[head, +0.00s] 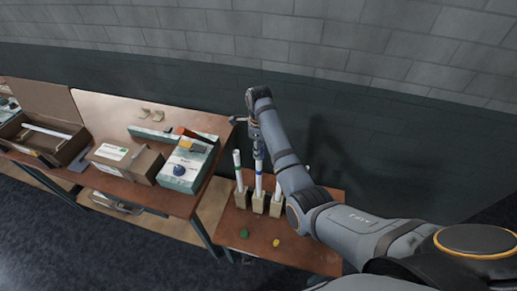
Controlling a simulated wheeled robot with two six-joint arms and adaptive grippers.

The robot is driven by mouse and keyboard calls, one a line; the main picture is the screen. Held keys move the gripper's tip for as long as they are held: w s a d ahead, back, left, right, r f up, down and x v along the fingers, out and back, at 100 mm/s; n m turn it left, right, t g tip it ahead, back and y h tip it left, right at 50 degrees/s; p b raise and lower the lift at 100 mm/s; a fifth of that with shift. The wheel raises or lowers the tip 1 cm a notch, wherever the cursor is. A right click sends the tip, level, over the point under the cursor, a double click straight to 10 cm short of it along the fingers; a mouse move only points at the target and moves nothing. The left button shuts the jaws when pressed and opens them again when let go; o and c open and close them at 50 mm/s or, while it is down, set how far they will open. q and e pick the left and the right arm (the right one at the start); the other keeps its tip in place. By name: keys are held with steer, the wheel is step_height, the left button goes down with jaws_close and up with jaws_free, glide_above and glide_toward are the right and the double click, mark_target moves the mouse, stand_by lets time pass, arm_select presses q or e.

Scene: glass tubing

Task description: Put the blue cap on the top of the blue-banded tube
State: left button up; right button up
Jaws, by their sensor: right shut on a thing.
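The blue-banded tube (258,184) stands upright in a beige block on the small brown table, between a green-banded tube (238,170) and a third tube (277,190) partly behind my right arm. My right gripper (258,154) points down directly over the top of the blue-banded tube. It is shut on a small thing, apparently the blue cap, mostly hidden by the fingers. Whether the cap touches the tube's rim is too small to tell. My left gripper is not in view.
A green cap (244,233) and a yellow cap (276,242) lie on the small table (230,250) in front of the blocks. A longer table to the left bears a teal-and-white box (200,155), a cardboard box (145,167) and an open carton (70,146). A wall rises behind.

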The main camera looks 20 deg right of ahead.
steer(key=shift+f, duration=1.25)
stand_by(0.9)
steer(key=o, duration=0.8)
steer(key=shift+o, duration=0.2)
steer(key=o, duration=0.5)
steer(key=shift+o, duration=0.2)
